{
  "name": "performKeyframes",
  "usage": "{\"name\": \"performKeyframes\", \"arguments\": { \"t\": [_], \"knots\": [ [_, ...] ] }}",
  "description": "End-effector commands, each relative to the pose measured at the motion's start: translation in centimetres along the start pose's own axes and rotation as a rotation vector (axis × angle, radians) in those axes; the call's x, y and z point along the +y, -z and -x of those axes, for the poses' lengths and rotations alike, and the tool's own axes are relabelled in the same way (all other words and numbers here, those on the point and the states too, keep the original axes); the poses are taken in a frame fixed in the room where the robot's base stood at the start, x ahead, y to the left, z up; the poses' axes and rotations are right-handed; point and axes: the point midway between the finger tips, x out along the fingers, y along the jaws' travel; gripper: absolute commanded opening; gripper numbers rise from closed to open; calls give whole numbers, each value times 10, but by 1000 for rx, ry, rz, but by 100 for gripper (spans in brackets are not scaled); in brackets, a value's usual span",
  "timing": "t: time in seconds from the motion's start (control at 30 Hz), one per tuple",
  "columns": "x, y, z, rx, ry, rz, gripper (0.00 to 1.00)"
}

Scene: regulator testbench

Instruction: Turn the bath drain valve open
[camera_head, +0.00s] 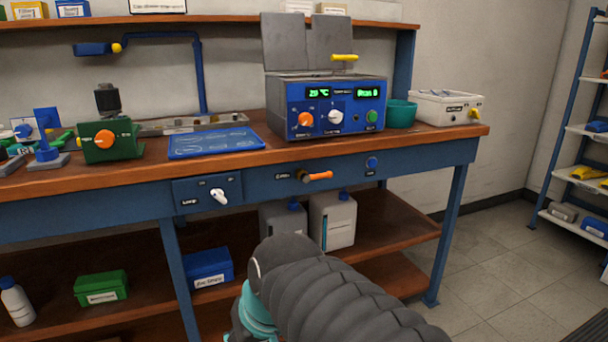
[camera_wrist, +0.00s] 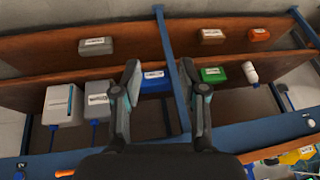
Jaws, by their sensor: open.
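The likely bath drain valve (camera_head: 306,177) is on the blue front rail of the bench, below the water bath. Its orange lever (camera_head: 320,175) points to the right, about level along the rail. A small label beside it is too blurred to read for sure. In the wrist view, the orange lever (camera_wrist: 64,172) shows at the lower left edge. My gripper (camera_wrist: 160,68) is open and empty, its two fingers apart in front of the lower shelves, away from the lever. In the head view my arm fills the bottom middle and the fingers are hidden.
The blue water bath (camera_head: 335,106) stands on the bench with a lit display. A white switch (camera_head: 219,196) sits on the rail left of the lever. The floor right of the bench is clear.

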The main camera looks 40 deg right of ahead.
Motion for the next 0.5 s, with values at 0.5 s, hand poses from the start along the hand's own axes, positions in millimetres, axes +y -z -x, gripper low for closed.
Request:
{"name": "performKeyframes", "arguments": {
  "t": [0.5],
  "knots": [
    [95, 168, 0, 66, 461, -775, 42]
  ]
}}
